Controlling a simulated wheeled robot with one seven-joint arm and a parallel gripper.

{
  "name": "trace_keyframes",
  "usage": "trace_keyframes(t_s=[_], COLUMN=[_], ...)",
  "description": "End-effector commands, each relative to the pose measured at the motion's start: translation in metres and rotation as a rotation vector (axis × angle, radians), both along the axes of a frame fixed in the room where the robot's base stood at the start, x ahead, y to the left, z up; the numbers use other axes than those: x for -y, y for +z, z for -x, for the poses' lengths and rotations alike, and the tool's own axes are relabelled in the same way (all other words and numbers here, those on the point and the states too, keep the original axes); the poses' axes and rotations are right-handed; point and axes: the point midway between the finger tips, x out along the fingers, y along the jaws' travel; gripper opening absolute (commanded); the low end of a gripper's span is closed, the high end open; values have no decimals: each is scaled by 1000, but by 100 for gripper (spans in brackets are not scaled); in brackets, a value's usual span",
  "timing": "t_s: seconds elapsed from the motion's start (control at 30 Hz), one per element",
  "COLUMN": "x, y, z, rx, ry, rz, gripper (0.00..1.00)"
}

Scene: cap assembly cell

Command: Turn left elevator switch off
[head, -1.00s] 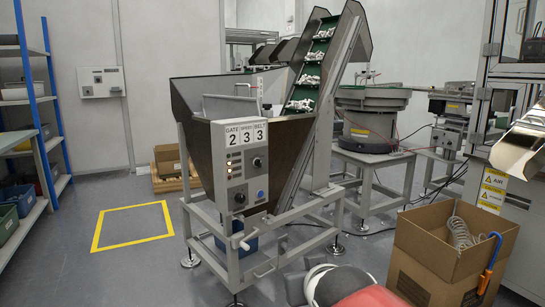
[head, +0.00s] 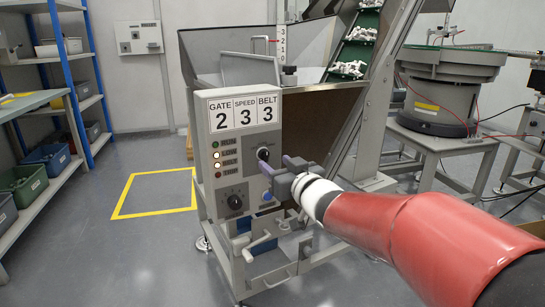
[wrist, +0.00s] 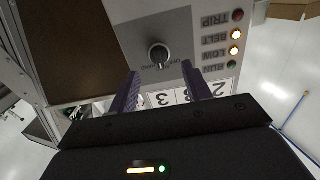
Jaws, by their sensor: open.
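The elevator's grey control box (head: 240,160) stands on the front of the hopper. It carries a black rotary switch (head: 263,154) at its upper right, which also shows in the wrist view (wrist: 159,55). My gripper (head: 277,165) is open and empty, its fingers pointing at the box beside the switch. In the wrist view my fingertips (wrist: 160,70) lie on either side of the switch, which appears just beyond them, not gripped. Exact gap and switch setting are hard to tell.
Below on the box are a black dial (head: 235,202) and a blue button (head: 267,196). A hand crank (head: 259,244) sticks out under it. A blue shelf (head: 70,80) is at left, a bowl feeder (head: 450,90) at right. The floor by the yellow square (head: 150,214) is clear.

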Motion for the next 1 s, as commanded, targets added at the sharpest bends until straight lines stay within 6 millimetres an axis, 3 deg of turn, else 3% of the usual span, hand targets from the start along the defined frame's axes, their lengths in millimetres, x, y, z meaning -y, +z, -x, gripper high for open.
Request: trace_keyframes(t_s=[0.3, 0.63, 0.9, 1.0], x=[-21, -22, -22, -22], y=[0, 0, 0, 0], z=[-36, -39, -39, -39], rx=[-1, -1, -1, -1], ry=[-1, -2, -2, -2], rz=[0, 0, 0, 0], gripper=[49, 49, 13, 4])
